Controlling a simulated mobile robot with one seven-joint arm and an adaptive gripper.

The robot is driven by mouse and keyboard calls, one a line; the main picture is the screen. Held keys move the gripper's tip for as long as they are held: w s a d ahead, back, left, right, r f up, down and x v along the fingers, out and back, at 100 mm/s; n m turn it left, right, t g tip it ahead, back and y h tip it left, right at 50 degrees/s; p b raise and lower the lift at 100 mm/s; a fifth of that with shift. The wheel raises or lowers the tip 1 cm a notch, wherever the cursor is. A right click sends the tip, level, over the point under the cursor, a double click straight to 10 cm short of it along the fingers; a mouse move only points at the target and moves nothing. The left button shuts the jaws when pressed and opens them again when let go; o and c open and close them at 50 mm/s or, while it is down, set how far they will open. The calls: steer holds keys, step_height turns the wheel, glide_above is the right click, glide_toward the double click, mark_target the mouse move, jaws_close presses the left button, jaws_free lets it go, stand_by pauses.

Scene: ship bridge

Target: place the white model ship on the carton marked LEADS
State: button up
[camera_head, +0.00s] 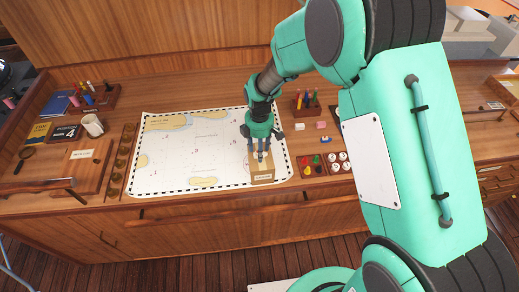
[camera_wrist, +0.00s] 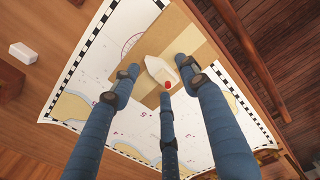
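The white model ship (camera_wrist: 160,71), with a small red part, shows in the wrist view on top of a tan carton (camera_wrist: 199,50). In the head view the carton (camera_head: 262,180) lies at the right end of the chart; its front label is too small to read. My gripper (camera_head: 260,158) points down over the carton. In the wrist view its fingers (camera_wrist: 160,78) are spread around the ship, with a visible gap on the left side. Contact on the right side is unclear. In the head view the fingers mostly hide the ship.
The chart (camera_head: 190,150) covers the middle of the wooden desk. To the right are a tray of coloured pieces (camera_head: 312,166), a tray of white pieces (camera_head: 340,162) and a pen holder (camera_head: 306,103). A mug (camera_head: 93,125) and a wooden box (camera_head: 88,170) stand left.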

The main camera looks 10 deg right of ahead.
steer(key=shift+r, duration=0.15)
step_height(320, 180, up, 12)
stand_by(0.8)
steer(key=shift+r, duration=0.15)
stand_by(0.6)
steer(key=s+d+r+m+t, duration=0.1)
steer(key=s+d+r+m, duration=0.25)
steer(key=s+r, duration=0.35)
steer(key=s+d+r+m+t, duration=0.2)
steer(key=s+d+r+m, duration=0.15)
steer(key=r, duration=0.55)
steer(key=s+d+r+m+t, duration=0.1)
steer(key=s+r+m, duration=0.1)
steer(key=s, duration=0.4)
steer(key=s+d+r+m, duration=0.2)
steer(key=s+m, duration=0.3)
steer(key=s, duration=0.2)
steer(key=s+d+r+m+t, duration=0.1)
steer(key=s+d+r+m, duration=0.1)
steer(key=s, duration=0.4)
steer(key=shift+s+d+r+m+t, duration=0.2)
steer(key=shift+s+m+t, duration=0.15)
steer(key=shift+m, duration=0.35)
